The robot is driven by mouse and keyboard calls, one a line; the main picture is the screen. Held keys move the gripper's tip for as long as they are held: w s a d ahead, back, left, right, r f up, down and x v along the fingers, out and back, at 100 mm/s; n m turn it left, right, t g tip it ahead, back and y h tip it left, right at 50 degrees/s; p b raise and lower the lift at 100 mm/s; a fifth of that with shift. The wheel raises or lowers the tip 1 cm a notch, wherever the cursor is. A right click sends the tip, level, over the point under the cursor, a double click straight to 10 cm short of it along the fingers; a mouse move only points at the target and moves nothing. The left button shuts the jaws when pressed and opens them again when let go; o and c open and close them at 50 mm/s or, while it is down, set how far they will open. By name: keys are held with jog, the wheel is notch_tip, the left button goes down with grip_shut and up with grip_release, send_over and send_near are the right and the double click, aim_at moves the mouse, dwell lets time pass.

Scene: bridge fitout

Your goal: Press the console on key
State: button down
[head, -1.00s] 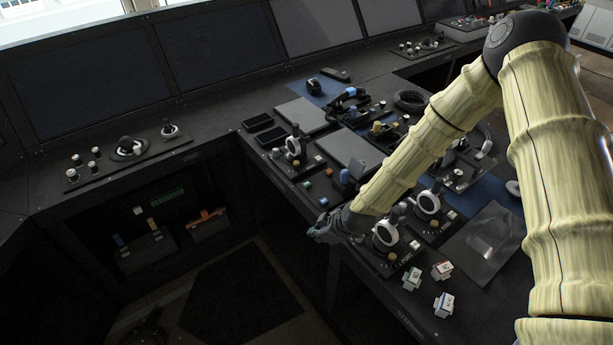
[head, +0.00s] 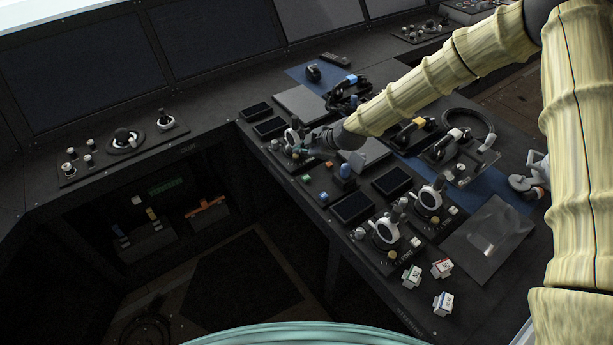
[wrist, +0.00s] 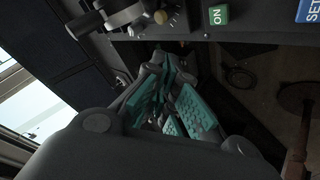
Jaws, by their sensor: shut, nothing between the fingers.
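The green ON key (wrist: 218,15) is a small square at the top of the wrist view, on the console's front edge strip. In the head view it is a small green key (head: 306,179) on the left part of the console. My gripper (head: 305,145) is above the console's left end, beside a lever unit and farther back than the ON key. In the wrist view my gripper (wrist: 168,72) shows teal finger pads drawn together, with nothing between them. It is left of and below the ON key in that picture, apart from it.
A blue SET key (wrist: 309,11) is right of the ON key. A lever unit (head: 293,137) is close by my gripper. A blue-knobbed lever (head: 345,171) and dark screens (head: 353,207) fill the console nearby. Open floor (head: 240,290) lies in front.

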jog(key=shift+f, duration=0.1)
jog(key=b, duration=0.3)
send_over(304, 179)
jog(key=shift+w+f, duration=0.1)
jog(key=shift+f, duration=3.5)
jog(key=shift+f+b, duration=0.7)
jog(key=shift+f, duration=0.05)
jog(key=shift+f, duration=0.1)
jog(key=shift+f+b, duration=0.3)
jog(key=shift+b, duration=0.2)
jog(key=shift+f+b, duration=0.45)
jog(key=shift+b, duration=0.05)
jog(key=shift+r, duration=0.9)
